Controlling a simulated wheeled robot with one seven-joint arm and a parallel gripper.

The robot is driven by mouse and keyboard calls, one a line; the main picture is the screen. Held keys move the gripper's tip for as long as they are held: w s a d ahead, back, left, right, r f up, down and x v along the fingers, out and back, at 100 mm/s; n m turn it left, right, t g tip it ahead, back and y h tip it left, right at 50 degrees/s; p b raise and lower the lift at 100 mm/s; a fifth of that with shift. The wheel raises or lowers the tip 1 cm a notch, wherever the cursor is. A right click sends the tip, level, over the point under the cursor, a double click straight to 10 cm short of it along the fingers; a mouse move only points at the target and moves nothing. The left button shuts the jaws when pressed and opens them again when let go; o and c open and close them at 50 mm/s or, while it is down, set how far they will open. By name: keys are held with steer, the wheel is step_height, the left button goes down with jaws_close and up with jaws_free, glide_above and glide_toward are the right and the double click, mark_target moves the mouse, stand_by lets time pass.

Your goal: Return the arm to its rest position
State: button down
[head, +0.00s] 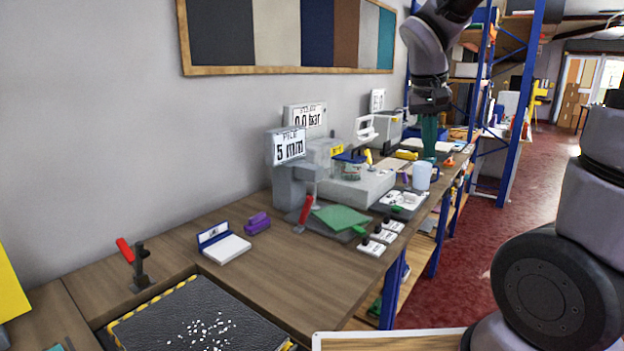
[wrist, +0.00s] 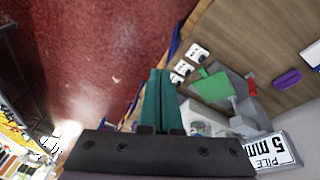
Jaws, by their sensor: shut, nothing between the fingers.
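My gripper (head: 429,135) hangs in the air in the head view, above the far right end of the workbench (head: 325,285). Its two teal fingers point down and are closed together. In the wrist view my gripper (wrist: 157,75) shows its fingers side by side with nothing held between them. The fingertips are seen against the red floor (wrist: 90,50), beside the bench edge. Part of my arm rises out of the top of the head view.
A machine with a "5 mm" display (head: 290,146), green sheet (head: 341,217), purple block (head: 257,223) and white cup (head: 422,176) stand on the bench. A blue shelf rack (head: 517,105) stands behind. Red floor is open at right.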

steer(key=s+r+m+t+y, duration=0.1)
steer(key=s+r+t+y, duration=0.3)
steer(key=s+r, duration=0.4)
steer(key=s+t, duration=0.1)
steer(key=s, duration=0.2)
steer(key=shift+s+a+m, duration=0.3)
steer(key=shift+s, duration=0.05)
